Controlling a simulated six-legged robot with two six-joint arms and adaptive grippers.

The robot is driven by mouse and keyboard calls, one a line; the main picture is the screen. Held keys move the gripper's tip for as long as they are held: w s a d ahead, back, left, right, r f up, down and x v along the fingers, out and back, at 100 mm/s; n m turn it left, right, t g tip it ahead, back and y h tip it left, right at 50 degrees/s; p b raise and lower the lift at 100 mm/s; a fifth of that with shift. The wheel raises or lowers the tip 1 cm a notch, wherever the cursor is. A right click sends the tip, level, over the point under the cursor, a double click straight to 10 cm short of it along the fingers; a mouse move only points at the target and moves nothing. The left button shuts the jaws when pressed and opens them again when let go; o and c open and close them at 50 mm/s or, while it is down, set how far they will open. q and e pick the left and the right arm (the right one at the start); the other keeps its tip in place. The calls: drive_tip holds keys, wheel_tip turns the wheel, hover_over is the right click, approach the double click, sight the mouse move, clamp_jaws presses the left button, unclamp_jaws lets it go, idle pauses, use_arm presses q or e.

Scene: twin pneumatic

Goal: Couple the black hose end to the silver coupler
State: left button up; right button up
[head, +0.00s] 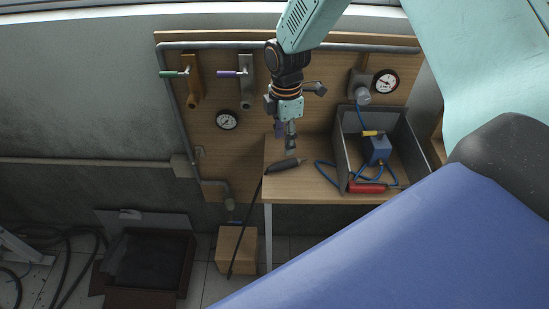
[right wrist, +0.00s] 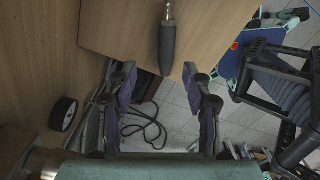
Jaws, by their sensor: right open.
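The black hose end (head: 287,165) lies on the wooden table near its left edge. Its hose hangs over that edge toward the floor. It also shows in the right wrist view (right wrist: 167,48), with a metal tip, ahead of the fingers and roughly centred between them. The silver coupler (head: 246,84), with a purple lever, is fixed on the wooden wall board, up and left of my right gripper. My right gripper (head: 286,137) is open and empty above the hose end; it also shows in the right wrist view (right wrist: 161,72). My left gripper is out of view.
A brass coupler (head: 194,88) with a green lever is left of the silver one. A grey bin (head: 342,152) with a blue device, blue hose and red cylinder stands on the table's right. A gauge (head: 227,120) is on the board. A cardboard box (head: 237,250) stands below.

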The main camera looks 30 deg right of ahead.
sight(286, 161)
drive_tip(key=shift+s+d, duration=0.1)
drive_tip(key=shift+s, duration=0.2)
wheel_tip(286, 161, down, 7)
drive_tip(key=shift+s+r, duration=0.1)
drive_tip(key=shift+r, duration=0.1)
drive_tip(key=shift+s+f, duration=0.2)
drive_tip(key=shift+f, duration=0.05)
drive_tip(key=shift+s+d+f, duration=0.1)
drive_tip(key=shift+s, duration=0.15)
drive_tip(key=shift+w+f, duration=0.2)
drive_tip(key=shift+w, duration=0.25)
drive_tip(key=shift+c, duration=1)
drive_tip(key=shift+s+r, duration=0.2)
drive_tip(key=shift+s, duration=0.15)
drive_tip(key=c, duration=0.6)
drive_tip(key=shift+w+f, duration=0.1)
drive_tip(key=shift+w, duration=0.1)
clamp_jaws()
